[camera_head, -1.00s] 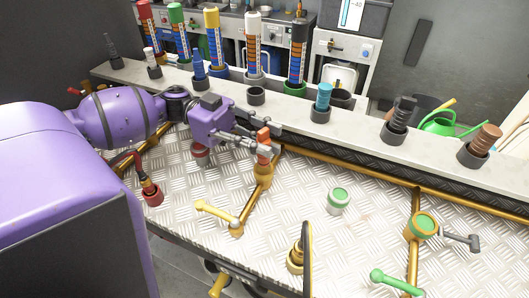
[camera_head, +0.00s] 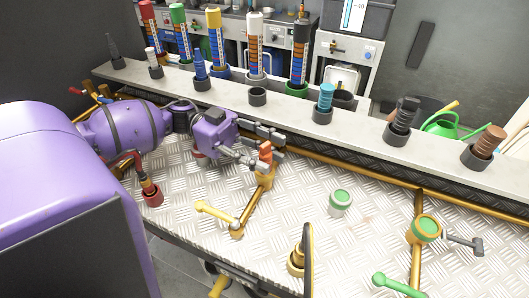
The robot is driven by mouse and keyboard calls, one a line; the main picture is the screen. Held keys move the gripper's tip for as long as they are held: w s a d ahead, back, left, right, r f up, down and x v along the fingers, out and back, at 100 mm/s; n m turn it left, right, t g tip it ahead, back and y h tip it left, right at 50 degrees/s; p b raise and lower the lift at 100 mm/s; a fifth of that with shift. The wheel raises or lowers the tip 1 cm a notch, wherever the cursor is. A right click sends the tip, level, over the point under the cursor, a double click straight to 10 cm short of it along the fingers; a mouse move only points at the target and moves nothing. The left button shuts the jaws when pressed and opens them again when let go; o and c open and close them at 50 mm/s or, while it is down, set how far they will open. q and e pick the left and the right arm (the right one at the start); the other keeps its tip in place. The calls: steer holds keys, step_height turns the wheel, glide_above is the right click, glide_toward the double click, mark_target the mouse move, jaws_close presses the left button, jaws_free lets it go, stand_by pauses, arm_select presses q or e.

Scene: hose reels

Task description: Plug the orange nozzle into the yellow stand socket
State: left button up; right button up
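The orange nozzle (camera_head: 265,154) stands roughly upright on the bench, its lower end in a yellow-gold socket (camera_head: 265,178). How deep it sits cannot be told. The socket joins a gold pipe that runs down to a valve with a pale yellow handle (camera_head: 215,211). My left gripper (camera_head: 263,146) is open, with its grey fingers apart at the nozzle's top. One finger is above it and one to its left, partly hiding it. Contact is unclear. My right gripper is not in view.
A pale ledge (camera_head: 360,121) behind carries several dark sockets with coloured plugs, including a blue one (camera_head: 325,97). A red-based fitting (camera_head: 152,194) stands near my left arm. A green-topped cup (camera_head: 340,202) and green-handled valve (camera_head: 396,285) stand right. Bench around the cup is clear.

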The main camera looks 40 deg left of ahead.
arm_select(q)
steer(key=shift+r, duration=0.2)
steer(key=a, duration=0.7)
steer(key=shift+s+a, duration=0.3)
steer(key=shift+s, duration=0.1)
